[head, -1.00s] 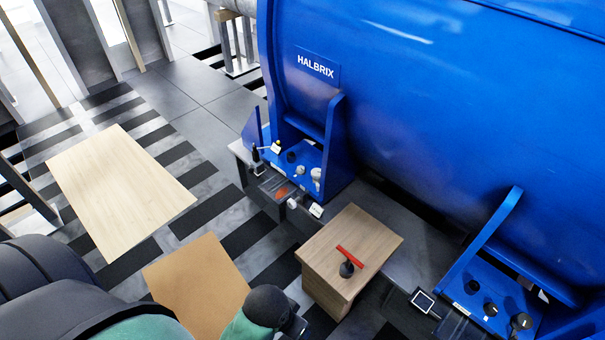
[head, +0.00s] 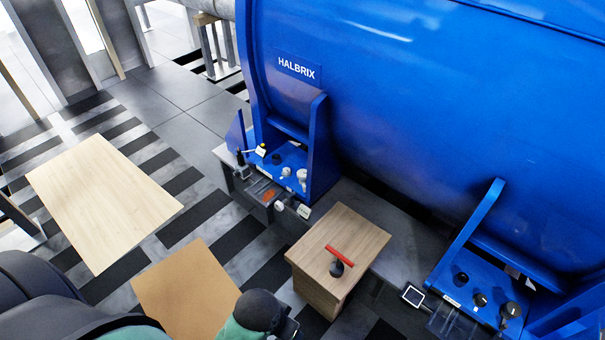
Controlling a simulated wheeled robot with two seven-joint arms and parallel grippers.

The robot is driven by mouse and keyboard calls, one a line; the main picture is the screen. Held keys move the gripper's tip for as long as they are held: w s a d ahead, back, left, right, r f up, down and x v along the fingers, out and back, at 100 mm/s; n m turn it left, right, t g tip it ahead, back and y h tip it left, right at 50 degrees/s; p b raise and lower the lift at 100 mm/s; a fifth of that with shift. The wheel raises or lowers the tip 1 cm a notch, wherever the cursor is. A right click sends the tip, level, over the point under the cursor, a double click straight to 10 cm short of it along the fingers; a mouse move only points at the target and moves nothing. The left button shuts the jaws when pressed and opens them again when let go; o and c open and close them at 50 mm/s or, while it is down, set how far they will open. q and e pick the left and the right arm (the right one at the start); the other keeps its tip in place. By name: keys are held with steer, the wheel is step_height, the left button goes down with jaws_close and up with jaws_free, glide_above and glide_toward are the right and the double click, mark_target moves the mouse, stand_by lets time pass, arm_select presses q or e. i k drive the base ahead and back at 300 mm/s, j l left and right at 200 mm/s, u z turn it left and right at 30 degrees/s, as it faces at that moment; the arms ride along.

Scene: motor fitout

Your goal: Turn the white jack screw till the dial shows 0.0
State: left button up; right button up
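The blue motor (head: 400,110) marked HALBRIX fills the upper right. Its left foot (head: 290,165) carries dark and pale bolts, with small fittings at its front edge. One is a white cylindrical piece (head: 279,206), perhaps the jack screw; I cannot tell for sure. A small pale-faced device (head: 304,211) sits beside it, its reading too small to make out. Another square dial-like device (head: 413,296) stands by the right foot (head: 480,290). My right or left gripper cannot be made out; only dark and green arm parts show at the bottom left.
A wooden block (head: 355,233) stands between the feet with a red-handled tool (head: 340,256) on top. A pale board (head: 100,200) and a tan board (head: 185,290) lie at the left. Striped floor (head: 190,215) is open between them and the motor.

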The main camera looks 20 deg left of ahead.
mark_target(301, 174)
steer(key=i+j+u, duration=0.35)
steer(key=i+j, duration=0.15)
steer(key=i+j+u, duration=0.4)
steer(key=i, duration=0.25)
